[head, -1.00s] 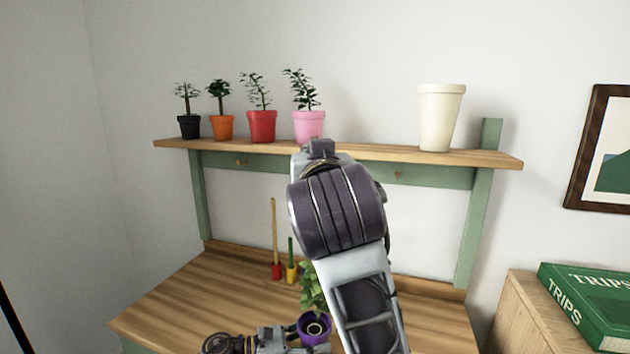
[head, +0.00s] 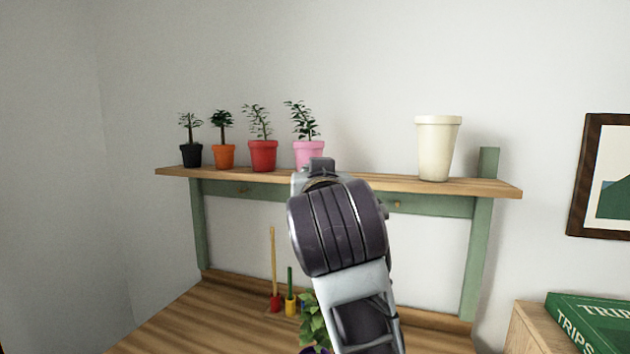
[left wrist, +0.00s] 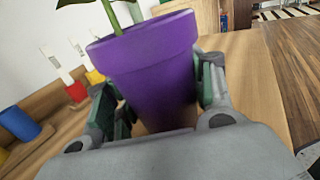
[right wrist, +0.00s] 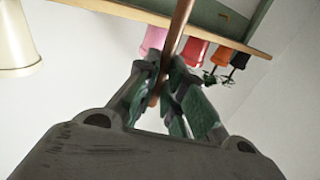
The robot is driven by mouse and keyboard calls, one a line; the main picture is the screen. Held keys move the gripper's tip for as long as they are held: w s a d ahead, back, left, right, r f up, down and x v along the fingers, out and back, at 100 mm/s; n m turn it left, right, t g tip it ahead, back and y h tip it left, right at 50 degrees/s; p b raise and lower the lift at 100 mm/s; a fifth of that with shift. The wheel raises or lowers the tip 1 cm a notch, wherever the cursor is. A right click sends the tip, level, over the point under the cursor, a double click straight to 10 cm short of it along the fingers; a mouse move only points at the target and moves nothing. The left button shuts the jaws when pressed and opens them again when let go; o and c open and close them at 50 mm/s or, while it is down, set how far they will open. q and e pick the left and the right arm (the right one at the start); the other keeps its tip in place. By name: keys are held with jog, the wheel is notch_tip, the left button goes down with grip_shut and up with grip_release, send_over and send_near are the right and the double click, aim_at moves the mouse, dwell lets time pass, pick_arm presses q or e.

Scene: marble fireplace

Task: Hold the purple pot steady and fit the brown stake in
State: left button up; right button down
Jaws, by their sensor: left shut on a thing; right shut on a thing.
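The purple pot (left wrist: 152,65) stands between the fingers of my left gripper (left wrist: 160,100), which is shut on its sides in the left wrist view. A green plant (head: 315,322) grows from it; in the head view only the plant and a sliver of the pot's rim show at the bottom edge. My right gripper (right wrist: 168,88) is shut on the brown stake (right wrist: 178,30), a thin rod held up off the bench in the right wrist view. The stake is hidden in the head view, where my right arm covers the middle. The stake and pot appear together in no view.
A shelf (head: 390,186) holds black, orange, red and pink potted plants and a cream pot (head: 436,150). Small red (head: 275,303) and yellow (head: 291,306) tools stand at the back of the bench (head: 215,320). A green book (head: 590,322) lies at the right.

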notch_tip(320, 180, up, 10)
dwell(7.5)
